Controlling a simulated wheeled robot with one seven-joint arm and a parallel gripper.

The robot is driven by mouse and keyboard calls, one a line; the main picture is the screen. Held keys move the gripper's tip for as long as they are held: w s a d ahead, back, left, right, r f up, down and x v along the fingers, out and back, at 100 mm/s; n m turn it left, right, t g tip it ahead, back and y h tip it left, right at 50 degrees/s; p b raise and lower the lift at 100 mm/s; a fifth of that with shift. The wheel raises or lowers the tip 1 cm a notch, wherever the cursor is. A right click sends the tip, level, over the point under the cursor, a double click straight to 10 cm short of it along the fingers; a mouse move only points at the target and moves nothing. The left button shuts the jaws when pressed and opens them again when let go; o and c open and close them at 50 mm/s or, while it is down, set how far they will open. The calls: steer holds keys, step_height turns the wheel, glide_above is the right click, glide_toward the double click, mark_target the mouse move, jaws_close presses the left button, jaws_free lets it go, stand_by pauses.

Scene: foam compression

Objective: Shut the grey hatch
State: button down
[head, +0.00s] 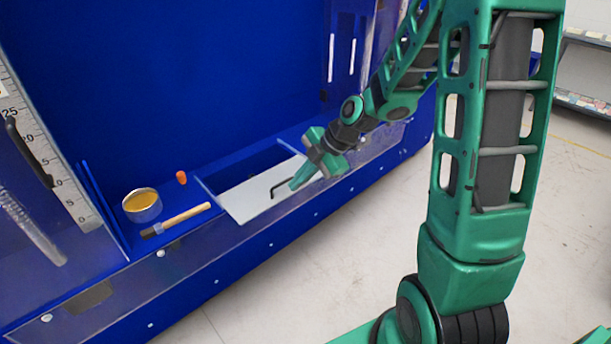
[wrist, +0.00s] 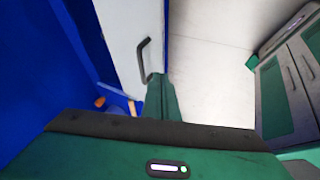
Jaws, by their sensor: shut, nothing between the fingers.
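The grey hatch (head: 250,200) is a flat light-grey panel in the blue machine's ledge, with a dark bar handle (head: 279,186). A dark opening shows beside and behind the panel in the head view. In the wrist view the hatch (wrist: 122,32) runs up from the middle, with its handle (wrist: 143,60) near the centre. My gripper (head: 294,185) is shut and empty. Its fingertips (wrist: 161,80) are close to the handle, just right of it in the head view. I cannot tell whether they touch the handle or the panel.
A tin with yellow contents (head: 142,205), an orange plug-like piece (head: 181,177) and a wooden-handled brush (head: 178,220) lie on the ledge left of the hatch. A blue wall (head: 200,80) rises behind. Open floor (head: 330,260) lies in front.

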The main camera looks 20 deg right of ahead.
steer(key=shift+w+a+f, duration=0.15)
steer(key=shift+w+a, duration=0.05)
steer(key=shift+w, duration=0.45)
steer(key=shift+w+a+f, duration=0.1)
steer(key=shift+w+a, duration=0.1)
steer(key=shift+w, duration=0.4)
